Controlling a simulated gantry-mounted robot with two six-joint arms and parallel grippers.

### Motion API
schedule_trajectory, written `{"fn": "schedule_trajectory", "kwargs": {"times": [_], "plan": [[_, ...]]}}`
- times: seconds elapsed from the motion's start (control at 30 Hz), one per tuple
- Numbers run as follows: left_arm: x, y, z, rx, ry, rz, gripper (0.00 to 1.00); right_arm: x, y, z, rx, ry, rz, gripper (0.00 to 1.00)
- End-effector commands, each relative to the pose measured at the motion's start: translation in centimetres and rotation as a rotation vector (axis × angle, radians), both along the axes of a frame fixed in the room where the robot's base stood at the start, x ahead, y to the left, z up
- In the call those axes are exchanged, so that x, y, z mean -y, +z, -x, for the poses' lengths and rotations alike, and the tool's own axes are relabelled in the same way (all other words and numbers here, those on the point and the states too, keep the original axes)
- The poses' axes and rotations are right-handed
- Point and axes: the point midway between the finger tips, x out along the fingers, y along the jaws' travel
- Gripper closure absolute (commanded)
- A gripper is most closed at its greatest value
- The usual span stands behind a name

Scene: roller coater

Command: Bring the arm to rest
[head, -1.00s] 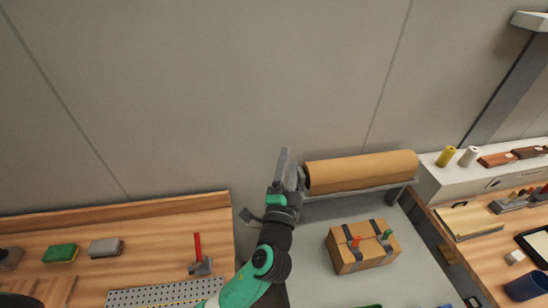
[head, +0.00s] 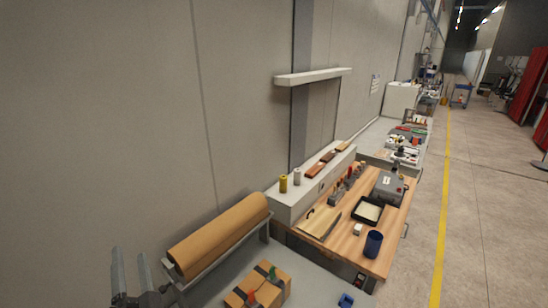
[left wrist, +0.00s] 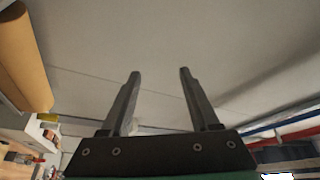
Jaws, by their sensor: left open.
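My left gripper (head: 132,278) is at the lower left of the head view, its two fingers pointing up. It is open and empty. In the left wrist view its two fingers (left wrist: 157,95) stand well apart with only bare wall and ceiling-like surface between them. The gripper is just left of a big brown paper roll (head: 220,235) on a rack; whether they touch I cannot tell. The roll also shows at the left edge of the left wrist view (left wrist: 22,60). My right gripper is not in view.
A strapped cardboard box (head: 258,288) sits on the grey bench below the roll. To the right, a wooden bench (head: 375,240) holds a black tray (head: 368,210), a dark blue cup (head: 373,244) and a grey machine (head: 389,187). An open aisle with a yellow line lies farther right.

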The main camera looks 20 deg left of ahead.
Motion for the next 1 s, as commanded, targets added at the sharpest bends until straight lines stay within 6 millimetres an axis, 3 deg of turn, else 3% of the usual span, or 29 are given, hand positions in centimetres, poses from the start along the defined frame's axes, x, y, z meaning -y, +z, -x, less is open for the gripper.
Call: {"fn": "schedule_trajectory", "kwargs": {"times": [0.07,0.17,0.27,0.3,0.43,0.5,0.6,0.7,0.8,1.0], "plan": [[0.2,1.4,-0.1,0.009,-0.003,-0.001,0.38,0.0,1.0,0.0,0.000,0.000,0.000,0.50],[0.6,6.0,-0.6,0.071,-0.013,-0.001,0.38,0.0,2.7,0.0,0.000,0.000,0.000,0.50],[1.6,13.8,-0.8,0.214,-0.072,0.043,0.38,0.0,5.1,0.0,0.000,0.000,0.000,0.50],[2.4,17.4,-0.8,0.291,-0.127,0.084,0.38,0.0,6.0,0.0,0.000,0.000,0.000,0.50],[5.8,28.4,-0.1,0.562,-0.393,0.257,0.38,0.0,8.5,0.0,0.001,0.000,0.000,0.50],[8.3,33.9,1.1,0.696,-0.576,0.347,0.38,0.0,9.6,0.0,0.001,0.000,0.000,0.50],[12.2,39.8,3.8,0.843,-0.861,0.461,0.38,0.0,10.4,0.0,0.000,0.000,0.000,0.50],[15.7,42.6,6.4,0.912,-1.118,0.556,0.38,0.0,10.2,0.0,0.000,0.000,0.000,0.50],[18.0,42.7,7.4,0.906,-1.269,0.633,0.38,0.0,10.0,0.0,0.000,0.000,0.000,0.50],[18.8,42.6,7.4,0.899,-1.323,0.687,0.38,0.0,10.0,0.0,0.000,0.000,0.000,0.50]]}}
